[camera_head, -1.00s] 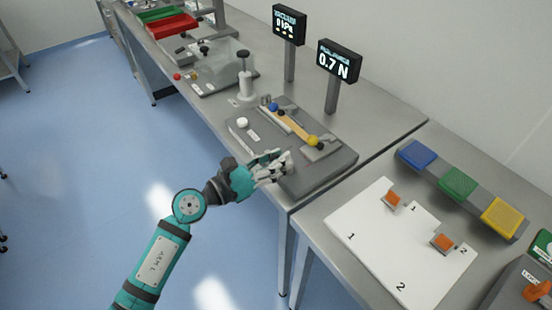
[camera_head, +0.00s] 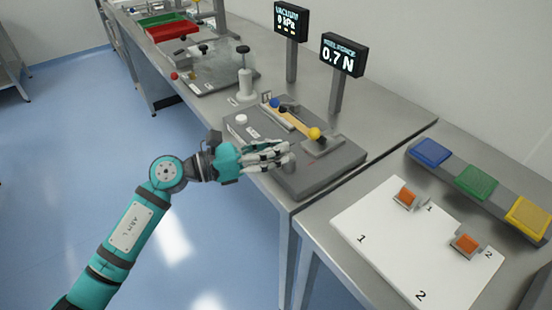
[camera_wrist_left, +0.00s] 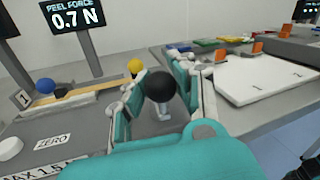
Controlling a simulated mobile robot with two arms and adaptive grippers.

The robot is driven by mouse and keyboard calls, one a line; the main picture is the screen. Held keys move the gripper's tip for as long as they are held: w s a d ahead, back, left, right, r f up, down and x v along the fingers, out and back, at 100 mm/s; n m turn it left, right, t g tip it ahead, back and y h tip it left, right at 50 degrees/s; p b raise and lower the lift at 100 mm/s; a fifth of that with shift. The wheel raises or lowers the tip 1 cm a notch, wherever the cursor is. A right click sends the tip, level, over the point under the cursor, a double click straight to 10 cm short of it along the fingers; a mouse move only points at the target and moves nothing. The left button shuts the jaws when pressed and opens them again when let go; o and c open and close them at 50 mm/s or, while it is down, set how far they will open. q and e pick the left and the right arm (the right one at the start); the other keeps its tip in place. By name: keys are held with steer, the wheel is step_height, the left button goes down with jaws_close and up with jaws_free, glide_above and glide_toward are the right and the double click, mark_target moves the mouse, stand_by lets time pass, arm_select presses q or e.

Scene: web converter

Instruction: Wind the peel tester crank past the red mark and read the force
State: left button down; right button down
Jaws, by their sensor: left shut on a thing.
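The grey peel tester (camera_head: 325,172) sits at the near end of the bench. My left gripper (camera_head: 283,157) is at its front edge, fingers closed around the crank's dark round knob. In the left wrist view the black knob (camera_wrist_left: 161,86) sits between the two fingers. The crank arm is mostly hidden. The peel force display (camera_head: 342,55) reads 0.7 N, also in the left wrist view (camera_wrist_left: 74,18). A tan strip (camera_head: 295,120) runs along the tester between a blue ball (camera_head: 274,103) and a yellow ball (camera_head: 314,133). I cannot clearly make out the red mark.
A white zero button (camera_head: 241,119) is on the tester's left end. A vacuum display (camera_head: 290,20) and a black-knobbed post (camera_head: 244,80) stand behind. To the right, a second table holds a white numbered board (camera_head: 385,235) and coloured pads (camera_head: 476,182).

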arm_select(q)
steer(key=shift+a+f, duration=0.1)
steer(key=c, duration=1)
jaws_free()
steer(key=v, duration=1.2)
